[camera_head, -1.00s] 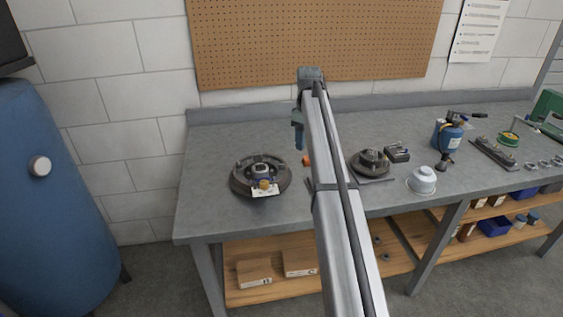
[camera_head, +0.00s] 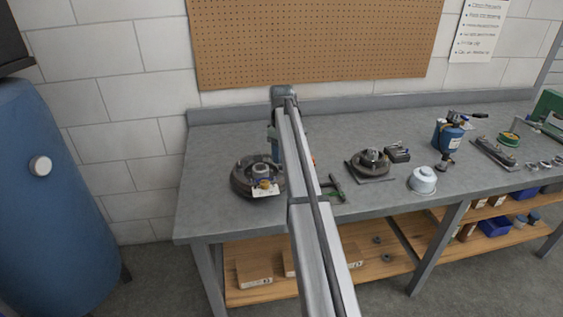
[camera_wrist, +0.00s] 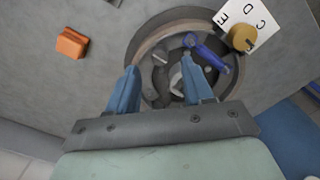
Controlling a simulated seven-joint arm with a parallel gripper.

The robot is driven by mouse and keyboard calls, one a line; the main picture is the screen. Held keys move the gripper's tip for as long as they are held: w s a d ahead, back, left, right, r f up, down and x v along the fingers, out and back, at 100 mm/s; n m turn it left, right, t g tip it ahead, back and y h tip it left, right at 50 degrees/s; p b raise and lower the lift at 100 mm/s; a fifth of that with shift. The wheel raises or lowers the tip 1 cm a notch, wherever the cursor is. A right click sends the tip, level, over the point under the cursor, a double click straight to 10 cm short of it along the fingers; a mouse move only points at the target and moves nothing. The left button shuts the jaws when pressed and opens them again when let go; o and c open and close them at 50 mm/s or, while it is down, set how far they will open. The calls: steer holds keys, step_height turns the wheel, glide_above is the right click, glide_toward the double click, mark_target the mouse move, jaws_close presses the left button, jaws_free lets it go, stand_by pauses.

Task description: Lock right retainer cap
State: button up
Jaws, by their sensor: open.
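A dark round drum assembly (camera_head: 240,183) sits at the left of the bench, with a grey hub (camera_head: 261,171) in its middle. In the wrist view its rim (camera_wrist: 148,38) curves around a dark interior with metal parts. A blue lever-like piece (camera_wrist: 208,54) lies inside near the rim. I cannot tell which part is the right retainer cap. My gripper (camera_wrist: 160,88) is open, its two blue fingers apart over the drum's near side, with nothing visibly held between them. In the head view it is mostly hidden by my arm, at the drum's right edge.
A white lettered tag (camera_wrist: 257,17) with a brass knob (camera_wrist: 242,38) is at the drum's rim. An orange block (camera_wrist: 72,43) lies beside the drum.

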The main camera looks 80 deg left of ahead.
steer(key=shift+f, duration=1.95)
steer(key=shift+c, duration=0.4)
jaws_close()
